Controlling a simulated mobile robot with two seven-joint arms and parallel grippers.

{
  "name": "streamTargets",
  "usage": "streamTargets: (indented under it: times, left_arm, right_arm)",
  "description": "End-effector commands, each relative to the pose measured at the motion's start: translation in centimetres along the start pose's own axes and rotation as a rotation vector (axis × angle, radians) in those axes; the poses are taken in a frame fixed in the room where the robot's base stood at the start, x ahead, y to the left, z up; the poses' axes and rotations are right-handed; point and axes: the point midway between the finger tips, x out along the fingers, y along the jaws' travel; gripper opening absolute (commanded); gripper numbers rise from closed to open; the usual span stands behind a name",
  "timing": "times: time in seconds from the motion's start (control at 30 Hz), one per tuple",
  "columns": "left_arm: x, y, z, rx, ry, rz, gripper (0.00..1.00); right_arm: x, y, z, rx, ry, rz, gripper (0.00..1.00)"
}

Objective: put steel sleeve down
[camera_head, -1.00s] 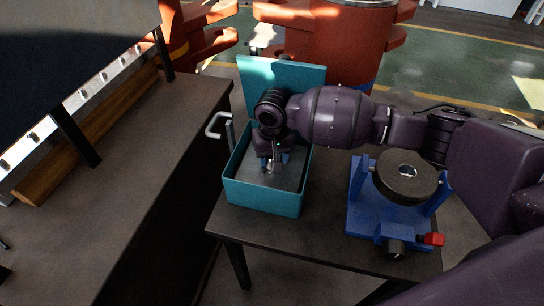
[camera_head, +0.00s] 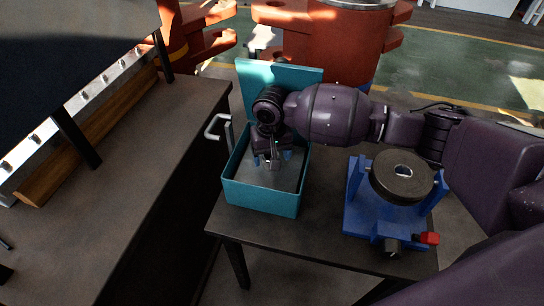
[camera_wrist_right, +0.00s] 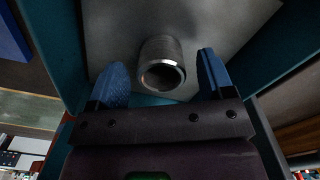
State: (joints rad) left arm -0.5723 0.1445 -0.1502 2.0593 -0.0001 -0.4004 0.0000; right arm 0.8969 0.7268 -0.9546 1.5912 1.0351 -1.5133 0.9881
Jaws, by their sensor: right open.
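The steel sleeve (camera_wrist_right: 161,66) is a short grey metal tube with a bright rim. In the right wrist view it is on the grey floor of the teal box, between my right gripper's blue fingers and apart from both. My right gripper (camera_wrist_right: 162,82) is open. In the head view my right gripper (camera_head: 271,158) reaches down inside the teal box (camera_head: 262,196). The sleeve is hard to make out there, at the fingers. My left gripper is not in view.
The box has a raised teal lid (camera_head: 280,88) at its back. A blue fixture (camera_head: 375,217) with a dark round disc (camera_head: 402,185) stands to the right on the dark table (camera_head: 310,228). A long dark bench (camera_head: 105,215) is at left, with a metal handle (camera_head: 213,127) near the box.

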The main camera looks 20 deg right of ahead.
Motion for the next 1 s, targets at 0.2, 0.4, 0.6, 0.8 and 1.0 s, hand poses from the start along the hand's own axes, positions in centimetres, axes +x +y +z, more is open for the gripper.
streamTargets:
  times: [0.2, 0.4, 0.6, 0.8, 1.0]
  left_arm:
    - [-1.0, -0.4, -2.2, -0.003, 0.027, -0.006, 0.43]
    - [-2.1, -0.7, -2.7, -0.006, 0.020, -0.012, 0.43]
    - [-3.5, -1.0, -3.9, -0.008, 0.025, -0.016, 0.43]
    - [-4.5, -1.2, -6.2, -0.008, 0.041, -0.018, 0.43]
    - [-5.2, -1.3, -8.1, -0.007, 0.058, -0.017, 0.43]
  right_arm:
    - [-3.7, -0.1, -0.1, 0.000, 0.010, -0.003, 0.75]
    - [-5.8, -0.1, -0.1, 0.001, 0.008, -0.002, 0.75]
    - [-7.8, -0.1, -0.1, 0.000, 0.006, -0.002, 0.75]
    - [-9.5, 0.0, 0.0, 0.001, 0.003, -0.002, 0.75]
    - [-10.6, -0.1, 0.0, -0.001, 0.002, -0.002, 0.75]
